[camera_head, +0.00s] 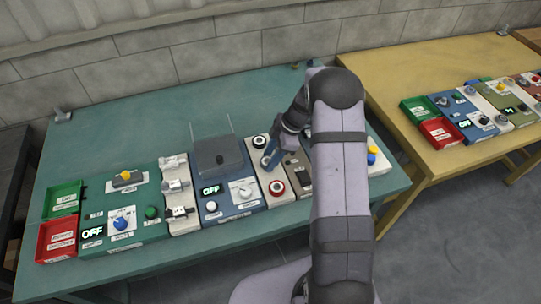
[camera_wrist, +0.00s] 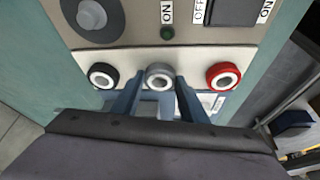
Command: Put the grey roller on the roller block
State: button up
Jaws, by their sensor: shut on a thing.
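The grey roller (camera_wrist: 160,70) is a ring with a pale centre, between the two blue fingers of my gripper (camera_wrist: 160,82), which is shut on it. It is over the middle of the beige roller block (camera_wrist: 130,60). I cannot tell whether it touches the block. A black roller (camera_wrist: 103,75) is on its left and a red roller (camera_wrist: 223,75) on its right. In the head view my gripper (camera_head: 270,160) is at the beige block (camera_head: 263,179), between the black roller (camera_head: 259,141) and the red roller (camera_head: 277,187). The fingers partly hide the grey roller there.
The blue panel (camera_head: 240,204) with an OFF display lies left of the block, and a dark switch panel (camera_head: 301,176) lies right. Green (camera_head: 64,199) and red (camera_head: 56,239) trays stand at the left of the teal table (camera_head: 100,140). The table's back is mostly clear.

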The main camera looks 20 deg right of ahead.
jog(key=shift+f, duration=0.25)
jog(key=o, duration=1)
jog(key=shift+o, duration=0.2)
jog(key=shift+r, duration=0.15)
jog(key=shift+r, duration=0.15)
jog(key=shift+d+r+b, duration=0.15)
jog(key=shift+d+b, duration=0.05)
jog(key=shift+b, duration=0.1)
jog(key=b+v, duration=0.4)
jog(key=v, duration=0.7)
jog(key=s+a+f+m+h, duration=0.1)
jog(key=s+a+m, duration=0.3)
jog(key=s+m, duration=0.4)
jog(key=s+a+f+m+h, duration=0.2)
jog(key=s+a+m, duration=0.3)
jog(key=s, duration=1.1)
jog(key=m+h, duration=0.1)
jog(key=m, duration=0.1)
jog(key=shift+s+a+m+g+h, duration=0.2)
jog(key=shift+s+m+g+h, duration=0.1)
jog(key=shift+m+g, duration=0.1)
